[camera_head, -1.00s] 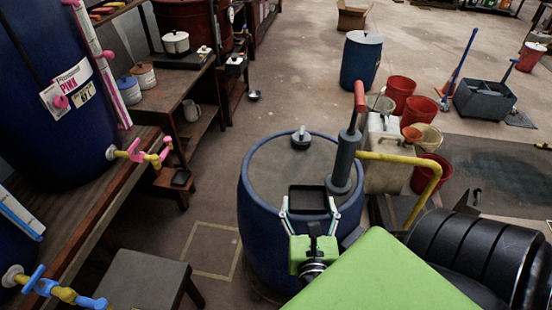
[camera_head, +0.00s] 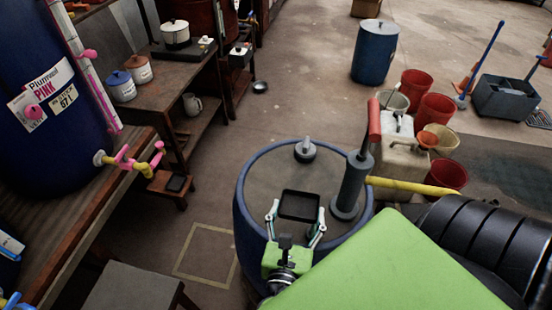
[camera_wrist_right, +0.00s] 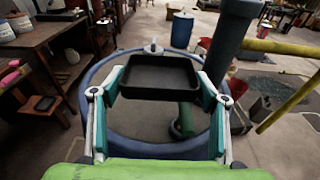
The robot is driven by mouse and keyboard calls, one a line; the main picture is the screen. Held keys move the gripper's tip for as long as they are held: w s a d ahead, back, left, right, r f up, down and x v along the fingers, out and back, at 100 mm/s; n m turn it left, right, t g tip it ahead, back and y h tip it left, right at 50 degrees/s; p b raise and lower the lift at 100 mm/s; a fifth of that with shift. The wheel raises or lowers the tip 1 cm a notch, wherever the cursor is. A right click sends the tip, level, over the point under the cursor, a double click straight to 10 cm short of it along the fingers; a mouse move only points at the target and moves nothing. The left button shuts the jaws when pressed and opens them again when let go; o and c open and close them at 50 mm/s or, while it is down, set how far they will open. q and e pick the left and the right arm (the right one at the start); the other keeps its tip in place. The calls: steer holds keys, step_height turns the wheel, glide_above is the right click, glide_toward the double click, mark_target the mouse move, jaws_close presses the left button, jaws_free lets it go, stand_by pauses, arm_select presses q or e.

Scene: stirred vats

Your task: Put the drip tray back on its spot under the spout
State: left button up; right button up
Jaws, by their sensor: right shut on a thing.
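My right gripper (camera_head: 296,217) is shut on a black rectangular drip tray (camera_head: 299,205), which looks level and empty. It holds the tray over the lid of a blue barrel (camera_head: 262,167); I cannot tell the height of the gap. In the right wrist view the tray (camera_wrist_right: 160,76) sits between the two fingers. A pink and yellow spout (camera_head: 130,160) sticks out from the big blue vat labelled pink at the left. My left gripper is not in view.
A grey pump (camera_head: 353,185) with a red handle and a yellow pipe (camera_head: 412,186) stand right of the tray. A grey stool (camera_head: 130,290) is at the lower left. A taped square (camera_head: 207,255) marks bare floor. Red buckets (camera_head: 435,112) stand at the right.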

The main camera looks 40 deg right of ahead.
steer(key=w+f+p, duration=0.1)
steer(key=w+f, duration=0.2)
steer(key=w, duration=0.5)
glide_above(271, 207)
steer(key=s, duration=0.1)
step_height(271, 207, down, 5)
steer(key=shift+s+a, duration=0.1)
steer(key=shift+a, duration=0.05)
steer(key=shift+w+f, duration=0.35)
steer(key=shift+f, duration=0.05)
steer(key=shift+w+f, duration=0.2)
steer(key=shift+f, duration=0.1)
step_height(271, 207, down, 3)
steer(key=shift+r, duration=0.2)
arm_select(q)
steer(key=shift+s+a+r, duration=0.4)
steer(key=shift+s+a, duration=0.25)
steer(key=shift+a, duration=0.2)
arm_select(e)
steer(key=shift+f, duration=0.15)
steer(key=shift+f, duration=0.2)
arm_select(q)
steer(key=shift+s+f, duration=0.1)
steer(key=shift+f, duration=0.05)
arm_select(e)
steer(key=o, duration=1.1)
steer(key=shift+c, duration=0.2)
